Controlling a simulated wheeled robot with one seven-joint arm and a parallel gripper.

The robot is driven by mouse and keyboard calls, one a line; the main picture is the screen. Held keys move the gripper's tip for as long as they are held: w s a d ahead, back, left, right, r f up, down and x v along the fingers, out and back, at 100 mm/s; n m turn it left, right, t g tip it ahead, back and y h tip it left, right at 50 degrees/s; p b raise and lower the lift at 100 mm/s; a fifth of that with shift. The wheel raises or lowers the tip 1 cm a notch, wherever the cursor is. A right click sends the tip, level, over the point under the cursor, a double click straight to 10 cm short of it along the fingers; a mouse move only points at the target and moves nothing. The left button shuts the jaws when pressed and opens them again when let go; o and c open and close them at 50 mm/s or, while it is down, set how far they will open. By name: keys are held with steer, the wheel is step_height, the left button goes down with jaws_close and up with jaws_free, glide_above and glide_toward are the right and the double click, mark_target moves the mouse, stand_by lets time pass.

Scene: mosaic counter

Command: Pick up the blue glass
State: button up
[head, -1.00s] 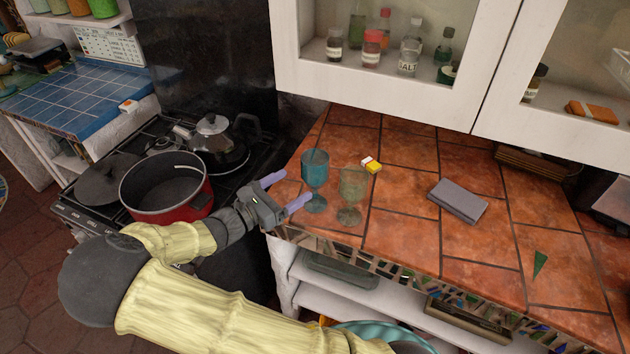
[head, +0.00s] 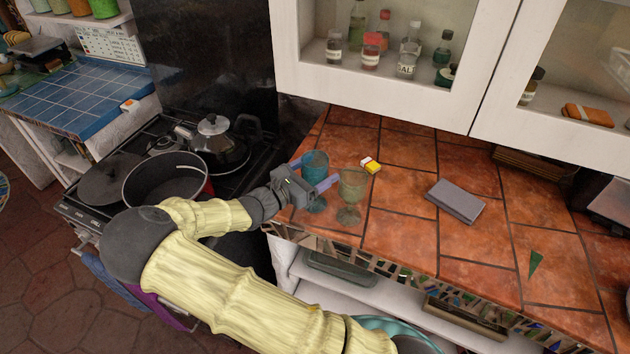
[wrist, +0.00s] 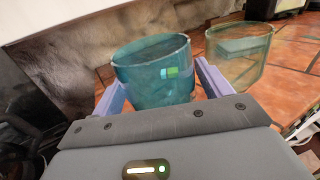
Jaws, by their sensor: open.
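The blue glass (head: 315,163) is a stemmed goblet standing upright near the left end of the orange tiled counter. My gripper (head: 313,181) is open at its bowl, with a finger on either side. In the wrist view the blue glass (wrist: 155,70) sits between the two lilac fingers of my gripper (wrist: 155,82). I cannot tell whether the fingers touch it. In the head view my gripper hides part of its lower bowl and stem.
A greenish clear goblet (head: 352,187) stands close to the right of the blue glass; it also shows in the wrist view (wrist: 240,55). A red pot (head: 165,183) is on the stove.

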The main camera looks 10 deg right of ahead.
steer(key=shift+x, duration=0.8)
steer(key=c, duration=1.2)
steer(key=shift+o, duration=0.2)
step_height(320, 180, up, 10)
steer(key=shift+b, duration=0.35)
